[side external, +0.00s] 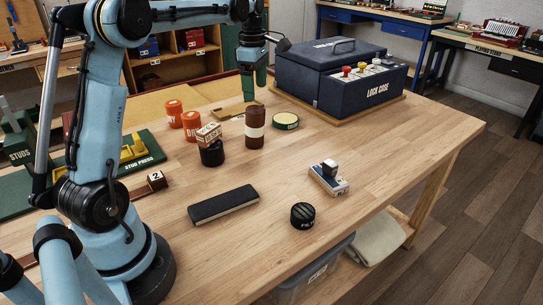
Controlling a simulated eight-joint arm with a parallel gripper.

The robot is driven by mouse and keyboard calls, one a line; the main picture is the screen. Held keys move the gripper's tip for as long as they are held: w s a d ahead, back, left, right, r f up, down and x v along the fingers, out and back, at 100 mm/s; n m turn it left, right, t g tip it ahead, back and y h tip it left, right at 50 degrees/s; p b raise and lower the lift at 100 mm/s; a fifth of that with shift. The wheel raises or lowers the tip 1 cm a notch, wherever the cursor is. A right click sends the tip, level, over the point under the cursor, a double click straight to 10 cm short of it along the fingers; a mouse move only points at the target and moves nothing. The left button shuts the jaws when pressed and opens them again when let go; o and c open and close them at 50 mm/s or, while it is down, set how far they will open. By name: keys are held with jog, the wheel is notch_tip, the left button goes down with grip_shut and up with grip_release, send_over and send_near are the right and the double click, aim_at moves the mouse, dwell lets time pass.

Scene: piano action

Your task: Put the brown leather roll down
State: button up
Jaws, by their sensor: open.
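The brown leather roll (255,138), a dark brown cylinder with a pale band round its middle, stands upright on the wooden table (400,150). My gripper (248,96) points down just above and slightly left of the roll's top in the side view. Its green fingers are open and appear clear of the roll, with nothing seen between them. How far the fingers are from the roll in depth is hard to tell.
Close left of the roll are a black tin with a small box on it (209,136) and two orange tins (190,119). A round green-rimmed tin (285,121) is at right, before the blue lock case (335,80). A black block (223,205) lies in front.

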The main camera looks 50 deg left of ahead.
jog(key=s+d+f+m+t, duration=0.1)
jog(key=s+d+m+t, duration=0.1)
jog(key=s+d+m, duration=0.2)
jog(key=s+d+f+m+t, duration=0.1)
jog(key=s+d+m, duration=0.4)
jog(key=d+m, duration=0.6)
jog(key=s+d+f+m+t, duration=0.2)
jog(key=s+d+m, duration=0.3)
jog(key=m, duration=0.5)
jog(key=shift+d+t, duration=0.9)
jog(key=shift+d, duration=0.3)
